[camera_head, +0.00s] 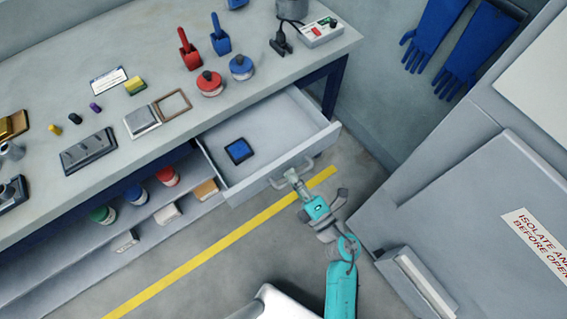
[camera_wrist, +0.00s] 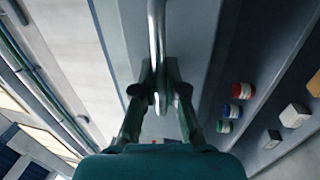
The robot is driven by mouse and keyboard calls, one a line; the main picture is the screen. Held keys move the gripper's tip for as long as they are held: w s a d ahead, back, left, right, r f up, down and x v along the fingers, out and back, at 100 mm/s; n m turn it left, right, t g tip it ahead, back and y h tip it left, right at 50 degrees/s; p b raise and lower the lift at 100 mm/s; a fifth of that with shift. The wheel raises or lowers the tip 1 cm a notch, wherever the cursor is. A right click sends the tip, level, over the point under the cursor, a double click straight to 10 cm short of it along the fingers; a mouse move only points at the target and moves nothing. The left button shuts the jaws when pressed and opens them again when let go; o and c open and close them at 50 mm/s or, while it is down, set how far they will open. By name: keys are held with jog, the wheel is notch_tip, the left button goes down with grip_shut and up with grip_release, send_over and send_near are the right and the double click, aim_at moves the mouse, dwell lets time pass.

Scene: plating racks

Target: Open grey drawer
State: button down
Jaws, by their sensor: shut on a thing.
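The grey drawer (camera_head: 264,178) stands pulled out from under the bench, its inside in plain view. A small blue, dark-framed pad (camera_head: 239,151) lies in it. My gripper (camera_head: 293,178) is at the bar handle (camera_head: 279,183) on the drawer's front. In the wrist view my gripper (camera_wrist: 160,98) has its two fingers closed around the metal handle (camera_wrist: 156,35), with the drawer front (camera_wrist: 190,45) just behind it. The fingertips are partly hidden by the handle in the head view.
The bench top (camera_head: 330,47) holds red and blue scoops, lidded jars and small blocks. A lower shelf (camera_head: 150,205) carries several jars and boxes. A grey cabinet (camera_head: 480,190) stands close on the right of my arm. A yellow line (camera_head: 215,252) crosses the open floor.

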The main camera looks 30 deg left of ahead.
jog(key=shift+v, duration=1.05)
jog(key=shift+r, duration=0.15)
jog(key=c, duration=1.2)
grip_release()
jog(key=shift+d, duration=0.1)
jog(key=v, duration=1.1)
jog(key=shift+s+d, duration=0.15)
jog(key=shift+d, duration=0.2)
